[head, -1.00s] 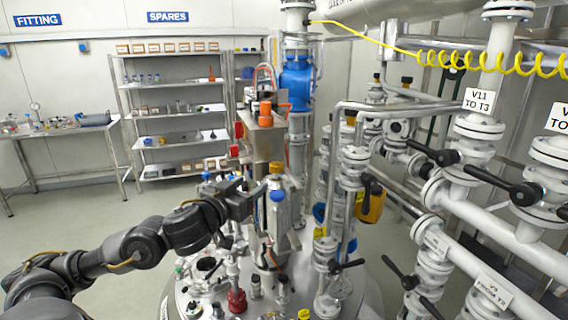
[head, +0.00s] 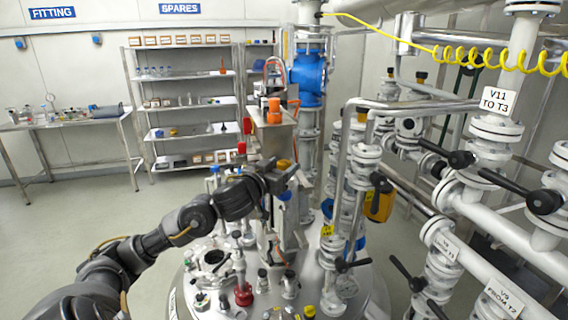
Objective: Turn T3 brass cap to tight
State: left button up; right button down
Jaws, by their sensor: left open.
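My left gripper (head: 284,177) is open, at the end of the dark arm coming in from the lower left, above the steel vessel lid (head: 345,296). A yellow-brass cap (head: 284,164) shows just behind the fingers, with a blue part (head: 284,195) below it. The fingers overlap the cap in the picture; I cannot tell whether they touch it. No T3 label is readable on this cap, so I cannot be sure it is the T3 one. My right gripper is not in view.
White pipes with black-handled valves (head: 447,157) crowd the right side. A red fitting (head: 243,295) and several small fittings stand on the lid. A blue pipe section (head: 309,78) rises behind. Shelves (head: 186,104) and a bench (head: 70,118) stand along the back wall, with clear floor before them.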

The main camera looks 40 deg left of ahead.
pick_arm(q)
jog(key=shift+w, duration=0.85)
jog(key=shift+c, duration=0.3)
